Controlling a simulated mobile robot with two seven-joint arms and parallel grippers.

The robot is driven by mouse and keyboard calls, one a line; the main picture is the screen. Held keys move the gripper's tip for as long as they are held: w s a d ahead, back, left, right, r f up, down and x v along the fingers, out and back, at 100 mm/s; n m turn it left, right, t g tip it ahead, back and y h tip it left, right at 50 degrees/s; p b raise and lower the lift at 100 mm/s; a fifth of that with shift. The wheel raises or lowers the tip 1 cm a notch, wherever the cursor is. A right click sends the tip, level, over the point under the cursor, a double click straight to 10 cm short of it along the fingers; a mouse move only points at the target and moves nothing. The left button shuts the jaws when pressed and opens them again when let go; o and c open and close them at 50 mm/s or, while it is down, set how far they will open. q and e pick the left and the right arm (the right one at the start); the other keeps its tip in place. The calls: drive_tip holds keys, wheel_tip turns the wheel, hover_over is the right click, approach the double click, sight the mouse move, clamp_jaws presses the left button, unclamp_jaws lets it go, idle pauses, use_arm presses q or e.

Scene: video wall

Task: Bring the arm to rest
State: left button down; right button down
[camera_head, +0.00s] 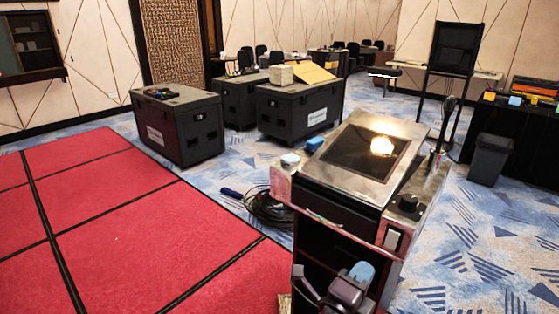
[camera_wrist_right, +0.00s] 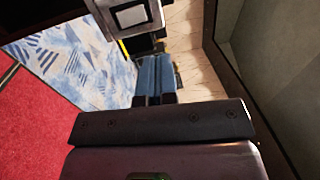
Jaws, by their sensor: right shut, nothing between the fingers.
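My right gripper (camera_head: 361,272) is low in the head view, in front of the dark front face of a metal-topped console (camera_head: 312,240). Its blue fingers are together with nothing between them. In the right wrist view the shut blue fingers (camera_wrist_right: 154,78) point away from the dark gripper body, above the patterned carpet and beside a pale wall surface. Whether the gripper touches the console cannot be told. My left gripper is not in view.
The console has a glass panel (camera_head: 350,150) and a black knob (camera_head: 408,203). A coiled black cable (camera_head: 267,207) lies on the carpet left of it. Black cases (camera_head: 180,130) stand behind, a bin (camera_head: 490,160) at right. The red mat (camera_head: 120,215) at left is clear.

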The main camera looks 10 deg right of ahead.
drive_tip(key=w+a+r+n+t+y, duration=0.3)
drive_tip(key=a+r+n+t+y, duration=0.3)
drive_tip(key=n+t, duration=0.4)
wheel_tip(320, 180, down, 12)
drive_tip(key=s+a+n+g+y, duration=0.15)
drive_tip(key=n+g+y, duration=0.25)
drive_tip(key=n+y, duration=0.85)
drive_tip(key=s+d+f+n+g+h, duration=0.2)
drive_tip(key=s+d+f+n+g, duration=0.1)
drive_tip(key=s+d+f, duration=0.3)
drive_tip(key=s+d+f+n+g+h, duration=0.2)
drive_tip(key=s+d+f, duration=0.5)
drive_tip(key=s+f, duration=0.4)
drive_tip(key=n+g, duration=0.1)
drive_tip(key=g, duration=0.1)
drive_tip(key=shift+s+d+f+g, duration=0.15)
drive_tip(key=shift+s+f+g, duration=0.05)
drive_tip(key=shift+f+g, duration=0.15)
drive_tip(key=shift+h, duration=0.25)
